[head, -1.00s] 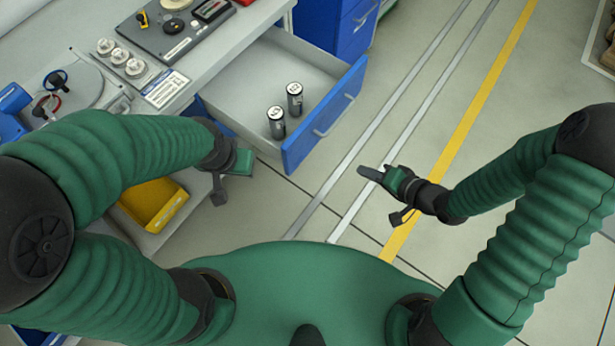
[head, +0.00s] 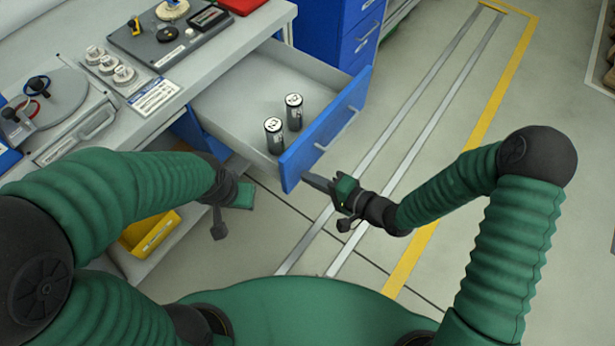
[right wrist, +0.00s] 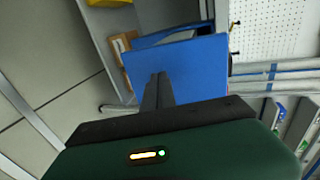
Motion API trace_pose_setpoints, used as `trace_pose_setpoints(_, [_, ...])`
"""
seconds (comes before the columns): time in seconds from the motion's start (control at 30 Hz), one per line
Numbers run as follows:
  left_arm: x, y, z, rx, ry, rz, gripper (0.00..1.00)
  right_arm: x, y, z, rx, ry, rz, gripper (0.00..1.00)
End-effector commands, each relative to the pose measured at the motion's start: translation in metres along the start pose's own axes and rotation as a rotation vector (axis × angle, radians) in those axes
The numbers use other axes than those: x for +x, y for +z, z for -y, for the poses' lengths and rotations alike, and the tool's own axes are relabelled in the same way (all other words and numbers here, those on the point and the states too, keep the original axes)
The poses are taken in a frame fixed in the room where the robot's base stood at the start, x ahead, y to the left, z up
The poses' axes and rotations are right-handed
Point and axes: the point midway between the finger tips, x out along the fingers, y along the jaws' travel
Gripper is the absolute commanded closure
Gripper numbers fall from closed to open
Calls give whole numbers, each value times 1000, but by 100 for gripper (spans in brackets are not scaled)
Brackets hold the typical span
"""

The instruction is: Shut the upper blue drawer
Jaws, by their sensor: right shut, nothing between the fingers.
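The upper blue drawer (head: 308,143) stands pulled out from the workbench, its blue front with a grey handle facing me. Two dark cylinders with pale tops (head: 294,112) (head: 274,136) stand upright inside it. My right gripper (head: 308,179) is shut and empty, its fingertips close to the lower near corner of the blue front. In the right wrist view, the shut fingers (right wrist: 159,82) point at a blue panel (right wrist: 195,65); I cannot tell whether they touch it. My left gripper (head: 236,168) is left of the drawer, below the bench edge; its jaws are unclear.
The workbench top (head: 215,75) carries a dark device, several small round pieces and a round grey plate. A yellow bin (head: 150,233) sits low at the left. A blue cabinet (head: 355,30) stands behind the drawer. The floor to the right is clear, with grey and yellow lines.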

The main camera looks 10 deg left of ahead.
Motion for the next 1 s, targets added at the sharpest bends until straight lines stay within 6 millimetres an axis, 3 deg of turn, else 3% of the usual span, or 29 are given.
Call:
trace_pose_setpoints(0.13, [3,1,0,0,0,0,64,11,0,3,0,1,0,100])
trace_pose_setpoints(0.67, [2,0,0,0,0,0,64,16,0,6,0,1,0,100])
trace_pose_setpoints(1.0, [-2,0,0,0,0,0,64,55,0,19,-1,-1,1,100])
